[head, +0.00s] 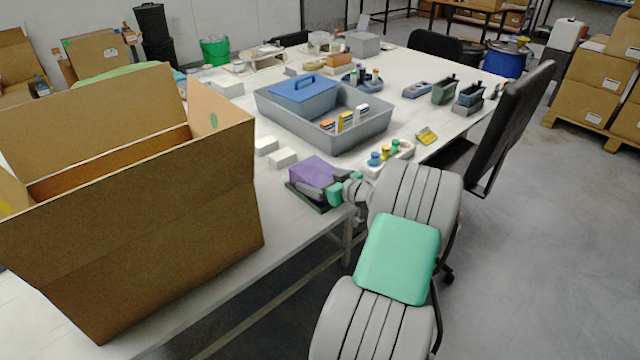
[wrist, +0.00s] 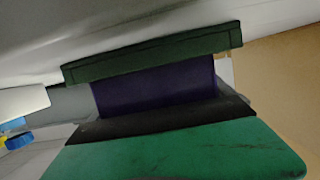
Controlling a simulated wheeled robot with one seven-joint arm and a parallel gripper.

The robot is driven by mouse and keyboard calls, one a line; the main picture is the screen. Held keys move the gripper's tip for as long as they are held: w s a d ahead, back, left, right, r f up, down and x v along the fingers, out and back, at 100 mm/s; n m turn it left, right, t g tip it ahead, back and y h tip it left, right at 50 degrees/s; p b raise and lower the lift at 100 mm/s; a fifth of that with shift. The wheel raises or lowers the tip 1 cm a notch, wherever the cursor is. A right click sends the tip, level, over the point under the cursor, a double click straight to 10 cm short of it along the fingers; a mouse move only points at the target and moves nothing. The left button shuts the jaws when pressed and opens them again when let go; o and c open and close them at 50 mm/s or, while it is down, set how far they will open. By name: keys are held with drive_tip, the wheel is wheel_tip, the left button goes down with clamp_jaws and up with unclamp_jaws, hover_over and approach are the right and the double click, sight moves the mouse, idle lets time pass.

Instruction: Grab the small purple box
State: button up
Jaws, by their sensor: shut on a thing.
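The small purple box (head: 314,173) is at the near edge of the white table, to the right of two white blocks. My gripper (head: 322,190) reaches it from the right and is shut on it. In the wrist view the purple box (wrist: 155,95) shows as a dark purple face between a dark green finger pad at the top and the black and green part of my gripper (wrist: 155,88) below. I cannot tell whether the box is touching the table or just above it.
A large open carton (head: 140,235) stands at the left on the table (head: 225,285). A grey tray (head: 340,140) with a blue-lidded section and small boxes lies behind. White blocks (head: 282,158) and a holder with coloured pegs (head: 390,153) are close by. A black chair (head: 510,120) stands at the right.

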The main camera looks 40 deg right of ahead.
drive_tip(key=c, duration=0.4)
drive_tip(key=shift+o, duration=0.2)
drive_tip(key=shift+r, duration=0.15)
